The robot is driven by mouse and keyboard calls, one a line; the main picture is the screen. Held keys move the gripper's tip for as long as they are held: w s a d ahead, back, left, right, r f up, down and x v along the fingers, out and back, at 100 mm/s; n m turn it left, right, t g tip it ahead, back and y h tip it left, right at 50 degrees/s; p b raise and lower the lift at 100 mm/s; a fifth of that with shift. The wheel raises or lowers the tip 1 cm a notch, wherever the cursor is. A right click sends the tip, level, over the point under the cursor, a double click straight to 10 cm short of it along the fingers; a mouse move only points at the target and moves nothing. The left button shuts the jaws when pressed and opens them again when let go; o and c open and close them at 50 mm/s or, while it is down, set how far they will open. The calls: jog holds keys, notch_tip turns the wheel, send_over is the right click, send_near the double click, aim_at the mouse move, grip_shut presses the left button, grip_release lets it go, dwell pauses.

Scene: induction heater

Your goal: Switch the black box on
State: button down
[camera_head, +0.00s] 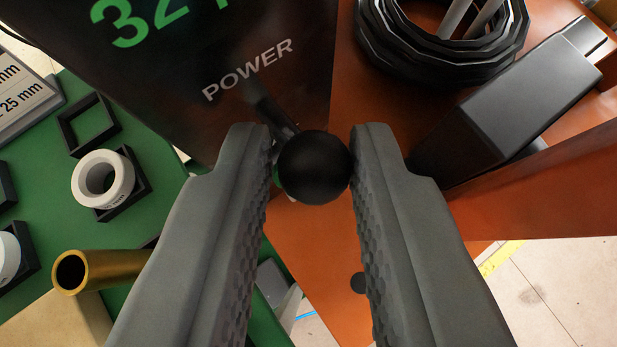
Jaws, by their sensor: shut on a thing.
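The black box (190,85) fills the upper left to upper middle of the view, with green digits and the white word POWER on its face. Below that word a black lever sticks out toward me and ends in a round black knob (314,167). My gripper (312,165) has its two grey fingers on either side of the knob, shut on it near the fingertips. The lever's stem (273,112) shows behind the knob; its base is in dark shade on the box face. The top of the digits is cut off.
A coiled black hose (440,75) and a dark rectangular block (515,105) lie on the orange surface (310,240) to the right. On the left, a green board (150,150) carries a white ring (103,178) in a black holder. A brass tube (100,270) is at lower left.

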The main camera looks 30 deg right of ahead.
jog(key=shift+w+r+g, duration=0.15)
jog(key=shift+r+g, duration=0.15)
jog(key=shift+g, duration=0.4)
jog(key=c, duration=1.5)
grip_release()
jog(key=shift+d, duration=0.1)
jog(key=shift+c, duration=0.2)
